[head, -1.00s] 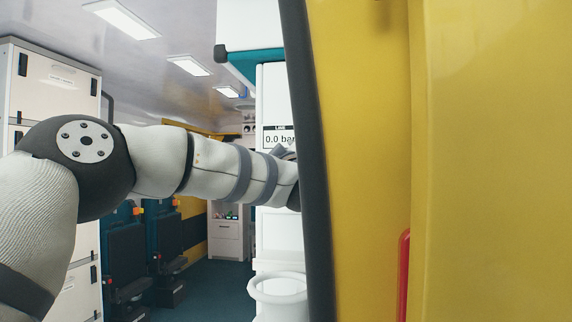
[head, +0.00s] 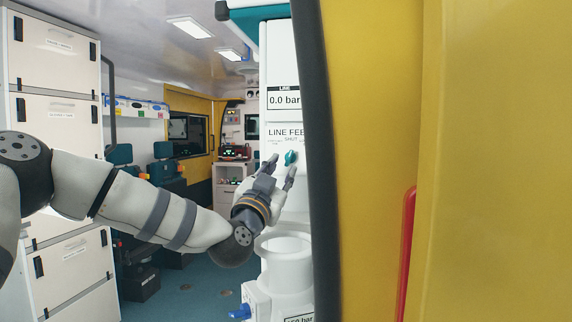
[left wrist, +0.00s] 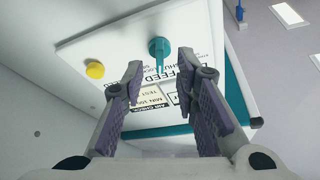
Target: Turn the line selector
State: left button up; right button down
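The line selector is a small teal knob (head: 290,157) on a white panel (head: 286,60), under the words "LINE FEED" and "SHUT". In the left wrist view the teal knob (left wrist: 159,48) shows with its narrow bar. My left gripper (head: 281,166) is open, its fingers pointing up at the panel just below the knob. In the left wrist view the fingertips of my left gripper (left wrist: 160,62) stand on either side of the knob's bar, with gaps. I cannot tell how far the tips are from the panel. My right gripper is not in view.
A display (head: 284,99) above the knob reads 0.0 bar. A yellow button (left wrist: 95,70) sits on the panel. A white cylindrical holder (head: 285,255) and a blue tap (head: 240,312) are below. A yellow door (head: 370,150) with a dark edge blocks the right side.

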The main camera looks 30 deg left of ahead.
aim_at(288, 161)
pick_arm(q)
jog(key=x, duration=0.3)
jog(key=shift+w+r, duration=0.1)
jog(key=shift+w, duration=0.3)
grip_shut()
